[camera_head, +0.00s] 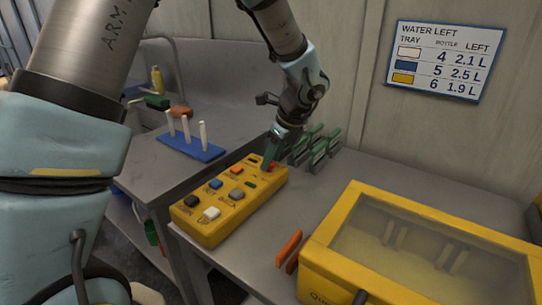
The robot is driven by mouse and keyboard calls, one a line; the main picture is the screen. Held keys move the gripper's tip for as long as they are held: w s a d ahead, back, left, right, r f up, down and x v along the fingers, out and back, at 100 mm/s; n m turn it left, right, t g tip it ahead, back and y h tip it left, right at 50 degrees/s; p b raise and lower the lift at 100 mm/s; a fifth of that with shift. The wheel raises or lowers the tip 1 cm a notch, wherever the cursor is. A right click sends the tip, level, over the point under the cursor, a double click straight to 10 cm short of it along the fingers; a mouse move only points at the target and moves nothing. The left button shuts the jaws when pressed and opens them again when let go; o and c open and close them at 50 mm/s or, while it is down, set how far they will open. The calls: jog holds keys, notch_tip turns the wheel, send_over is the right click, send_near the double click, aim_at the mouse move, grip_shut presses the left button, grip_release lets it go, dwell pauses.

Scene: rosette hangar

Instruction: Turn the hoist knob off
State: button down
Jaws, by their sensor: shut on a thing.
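The yellow hoist control box (222,229) lies on the grey bench, with black, white, blue, grey and orange buttons on its top face. My gripper (269,163) reaches down from above onto the far end of this box. Its jaws are shut on the hoist knob (273,167), of which only a small red part shows. The fingers cover most of the knob, so I cannot tell which way it points.
A blue rack (192,148) with white pegs stands at the left. A water sign (445,60) hangs on the wall.

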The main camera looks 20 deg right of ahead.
jog(key=shift+w+d+n+g+y+p, duration=0.1)
jog(key=shift+n+g+y+p, duration=0.2)
jog(key=shift+n, duration=0.75)
jog(key=shift+w+d+n+g+y+p, duration=0.1)
jog(key=shift+n+g+y+p, duration=0.2)
jog(key=shift+n, duration=0.75)
jog(key=shift+c, duration=2.1)
grip_release()
jog(key=shift+a, duration=0.1)
jog(key=b+v, duration=0.2)
jog(key=v, duration=0.9)
jog(key=shift+s+f, duration=0.1)
